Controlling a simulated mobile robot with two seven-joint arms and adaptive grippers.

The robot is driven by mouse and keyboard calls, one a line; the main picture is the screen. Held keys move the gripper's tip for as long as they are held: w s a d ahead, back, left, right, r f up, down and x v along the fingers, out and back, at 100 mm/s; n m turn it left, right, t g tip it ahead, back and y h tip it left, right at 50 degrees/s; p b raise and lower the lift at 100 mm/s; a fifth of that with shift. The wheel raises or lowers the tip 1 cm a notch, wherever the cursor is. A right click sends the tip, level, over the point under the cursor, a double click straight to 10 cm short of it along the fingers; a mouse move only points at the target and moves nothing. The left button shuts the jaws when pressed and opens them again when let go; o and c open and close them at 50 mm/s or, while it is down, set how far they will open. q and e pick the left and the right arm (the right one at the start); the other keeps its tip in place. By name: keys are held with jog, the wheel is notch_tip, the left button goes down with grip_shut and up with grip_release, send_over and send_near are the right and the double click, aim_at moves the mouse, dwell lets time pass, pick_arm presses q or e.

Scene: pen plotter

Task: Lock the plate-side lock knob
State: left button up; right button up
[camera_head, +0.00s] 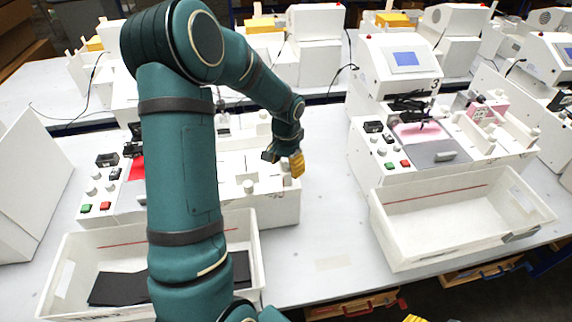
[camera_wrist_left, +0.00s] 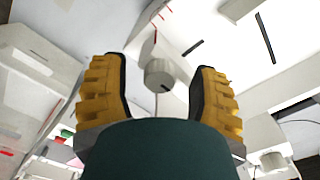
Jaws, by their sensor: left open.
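My left gripper (camera_head: 285,160) is over the right end of the left pen plotter (camera_head: 262,205). In the left wrist view its two yellow padded fingers (camera_wrist_left: 159,92) are wide apart. A round grey-white knob (camera_wrist_left: 159,75) with a dark mark shows between and beyond the fingertips, with no visible contact. Another pale knob (camera_wrist_left: 272,161) is at the lower right of that view. In the head view a pale knob (camera_head: 248,186) stands on the plotter's white deck, left of the gripper. I cannot tell which knob is the plate-side one. Yellow tips at the bottom edge (camera_head: 415,319) look like my right gripper, mostly cut off.
A second plotter (camera_head: 405,60) with a blue screen stands to the right. White bins (camera_head: 462,222) sit in front of both plotters; the left one (camera_head: 255,262) holds dark sheets. My left arm hides much of the left plotter. Bare table lies between the bins.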

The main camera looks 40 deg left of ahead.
aim_at(286, 164)
pick_arm(q)
notch_tip(286, 164, up, 12)
dwell(0.5)
jog(key=shift+f, duration=0.1)
dwell(0.4)
